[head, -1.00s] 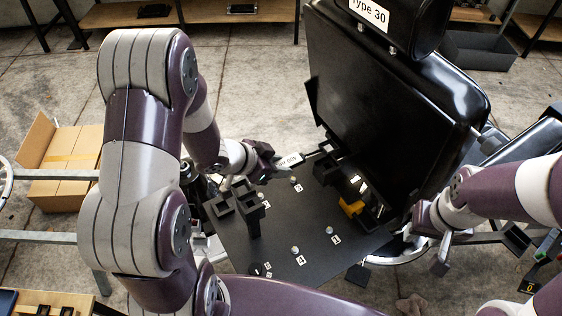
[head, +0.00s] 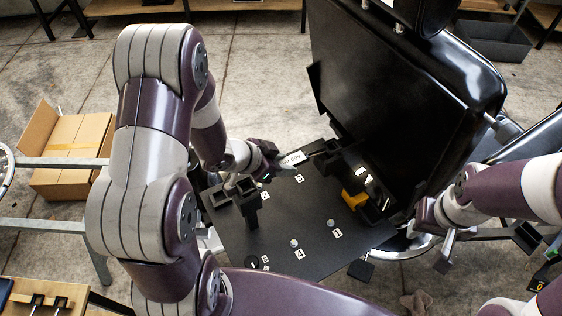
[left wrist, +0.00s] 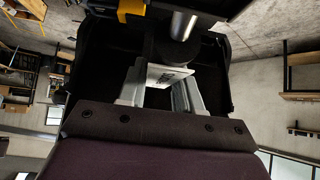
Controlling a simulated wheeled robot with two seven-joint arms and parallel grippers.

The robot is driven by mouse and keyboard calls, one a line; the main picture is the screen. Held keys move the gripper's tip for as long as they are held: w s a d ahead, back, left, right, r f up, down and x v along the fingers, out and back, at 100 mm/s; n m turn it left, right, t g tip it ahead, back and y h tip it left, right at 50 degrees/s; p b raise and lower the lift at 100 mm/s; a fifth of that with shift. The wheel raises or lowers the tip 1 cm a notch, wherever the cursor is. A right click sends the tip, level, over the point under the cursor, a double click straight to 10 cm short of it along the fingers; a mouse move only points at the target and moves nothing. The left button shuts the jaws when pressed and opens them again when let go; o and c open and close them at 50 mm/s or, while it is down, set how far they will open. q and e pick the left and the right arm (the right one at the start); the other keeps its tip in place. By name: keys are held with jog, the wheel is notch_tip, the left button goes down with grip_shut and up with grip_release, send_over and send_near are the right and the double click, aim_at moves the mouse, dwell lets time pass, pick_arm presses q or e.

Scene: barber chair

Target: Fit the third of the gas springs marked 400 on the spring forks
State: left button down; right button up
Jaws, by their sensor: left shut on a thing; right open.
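My left gripper (head: 272,155) is shut on a gas spring (head: 296,158) with a white label that reads 400. The spring is held over the far part of the black plate, with its far end close to the dark brackets (head: 336,152) at the foot of the chair back. Whether that end touches a fork I cannot tell. In the left wrist view the white label (left wrist: 168,76) shows between the fingers. My right gripper (head: 440,240) is open and empty, right of the plate.
The black plate (head: 270,235) carries small pegs with number tags and a dark upright holder (head: 247,203). A yellow part (head: 354,200) sits beside the chair back (head: 400,110). A cardboard box (head: 70,150) stands on the floor at left, a dark crate (head: 495,40) at back right.

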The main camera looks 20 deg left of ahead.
pick_arm(q)
jog(key=shift+s+a+r, duration=0.1)
jog(key=shift+s+a, duration=0.05)
jog(key=shift+s, duration=0.05)
jog(key=shift+w, duration=0.2)
jog(key=shift+s, duration=0.1)
dwell(0.3)
jog(key=shift+p, duration=0.6)
jog(key=shift+s+f+b, duration=0.1)
jog(key=shift+f+b, duration=0.85)
jog(key=shift+f, duration=0.3)
jog(key=shift+r, duration=0.1)
jog(key=shift+r+p, duration=0.75)
jog(key=shift+p, duration=0.2)
